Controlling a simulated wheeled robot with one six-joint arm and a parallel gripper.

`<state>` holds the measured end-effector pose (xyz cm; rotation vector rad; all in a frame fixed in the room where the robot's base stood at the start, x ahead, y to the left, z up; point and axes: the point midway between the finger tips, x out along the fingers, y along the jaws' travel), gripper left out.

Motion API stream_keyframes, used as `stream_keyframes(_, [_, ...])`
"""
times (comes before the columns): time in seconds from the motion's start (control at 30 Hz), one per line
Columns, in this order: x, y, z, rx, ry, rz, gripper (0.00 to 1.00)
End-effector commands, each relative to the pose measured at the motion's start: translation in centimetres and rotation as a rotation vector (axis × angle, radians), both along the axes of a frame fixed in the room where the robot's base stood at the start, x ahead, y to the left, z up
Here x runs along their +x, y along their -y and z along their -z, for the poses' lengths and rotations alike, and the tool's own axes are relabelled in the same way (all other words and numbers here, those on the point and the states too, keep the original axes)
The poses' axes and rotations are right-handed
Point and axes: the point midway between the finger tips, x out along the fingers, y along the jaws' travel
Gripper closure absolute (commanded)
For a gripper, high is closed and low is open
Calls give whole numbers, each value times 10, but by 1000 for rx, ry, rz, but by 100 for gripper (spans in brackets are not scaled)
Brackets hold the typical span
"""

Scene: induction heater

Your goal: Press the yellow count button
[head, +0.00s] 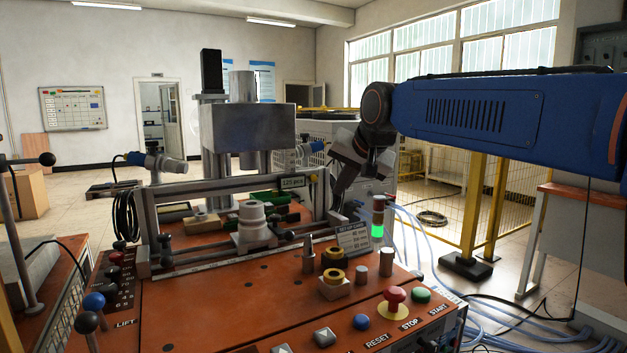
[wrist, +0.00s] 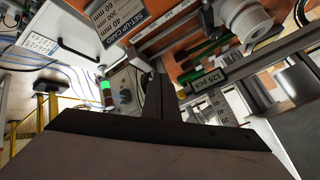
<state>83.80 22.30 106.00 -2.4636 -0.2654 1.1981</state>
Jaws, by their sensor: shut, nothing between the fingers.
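My gripper (head: 338,188) points down beside the right end of the machine's frame, with its fingers together and empty. In the wrist view the closed dark fingers (wrist: 163,98) stick up from the lower edge. A small yellow knob (wrist: 182,94) shows just right of the fingertips, below the count label (wrist: 208,81); it may be the yellow count button, but its shape is partly hidden. I cannot tell whether the fingers touch it.
A stack light (head: 377,217) glowing green and a setup card (head: 353,238) stand close to my gripper. The red-brown bench (head: 220,300) carries a red mushroom button (head: 395,295), a green button (head: 421,295) and a blue button (head: 361,321) at the front right.

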Motion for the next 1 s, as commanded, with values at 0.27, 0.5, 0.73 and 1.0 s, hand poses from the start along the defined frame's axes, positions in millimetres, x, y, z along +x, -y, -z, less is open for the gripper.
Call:
stream_keyframes(0.27, [15, -10, 1, -1, -2, 0, 100])
stream_keyframes(0.5, [38, -26, 1, 0, -1, 0, 100])
stream_keyframes(0.73, [59, -40, 1, -1, -1, 0, 100])
stream_keyframes(1.0, [72, -48, 0, 0, 0, 0, 100])
